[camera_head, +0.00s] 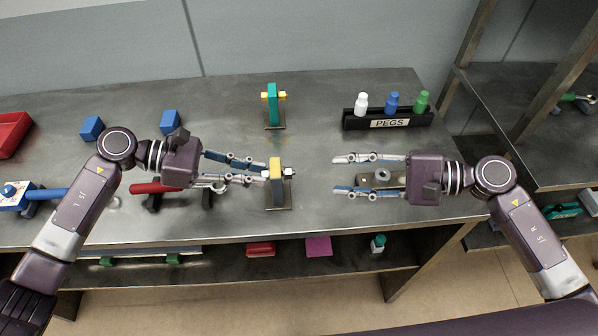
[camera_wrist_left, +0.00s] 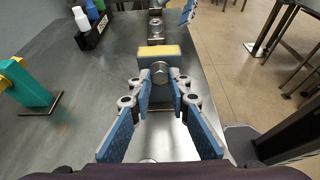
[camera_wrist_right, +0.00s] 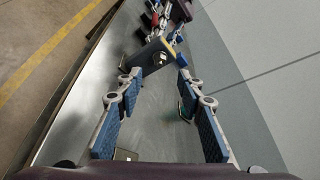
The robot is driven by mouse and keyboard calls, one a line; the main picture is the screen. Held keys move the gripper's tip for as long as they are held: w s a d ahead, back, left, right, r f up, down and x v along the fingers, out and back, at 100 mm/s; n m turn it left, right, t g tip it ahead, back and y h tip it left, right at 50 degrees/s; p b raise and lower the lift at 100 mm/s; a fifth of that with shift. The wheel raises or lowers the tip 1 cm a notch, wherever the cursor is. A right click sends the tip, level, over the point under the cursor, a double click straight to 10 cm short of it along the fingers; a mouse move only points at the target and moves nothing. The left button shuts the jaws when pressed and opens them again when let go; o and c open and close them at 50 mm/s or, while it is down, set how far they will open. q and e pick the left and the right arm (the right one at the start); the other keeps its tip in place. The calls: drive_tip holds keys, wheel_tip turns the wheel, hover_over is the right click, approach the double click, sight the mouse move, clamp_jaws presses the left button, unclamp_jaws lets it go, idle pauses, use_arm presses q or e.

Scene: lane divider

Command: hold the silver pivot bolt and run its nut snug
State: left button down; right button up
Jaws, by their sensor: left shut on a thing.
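A post with dark grey sides and a yellow top (camera_head: 276,192) stands upright near the table's front edge. The silver pivot bolt (camera_wrist_left: 160,72) passes through it, its hex head on the post's left side. My left gripper (camera_head: 264,171) is shut on the bolt head, its fingers hiding part of it. The silver nut (camera_head: 290,171) shows on the post's right side; the right wrist view also shows it, small, on the post's face (camera_wrist_right: 154,58). My right gripper (camera_head: 336,175) is open and empty, to the right of the nut and apart from it.
A metal block with a round piece (camera_head: 382,177) lies under my right fingers. A teal post (camera_head: 272,104) with a yellow bolt stands behind. A black PEGS rack (camera_head: 392,122) holds white, blue and green pegs. Blue cubes (camera_head: 92,128) and a red-handled tool (camera_head: 150,188) are left.

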sight(292, 174)
drive_tip(key=x, duration=1)
drive_tip(key=shift+a, duration=0.2)
clamp_jaws()
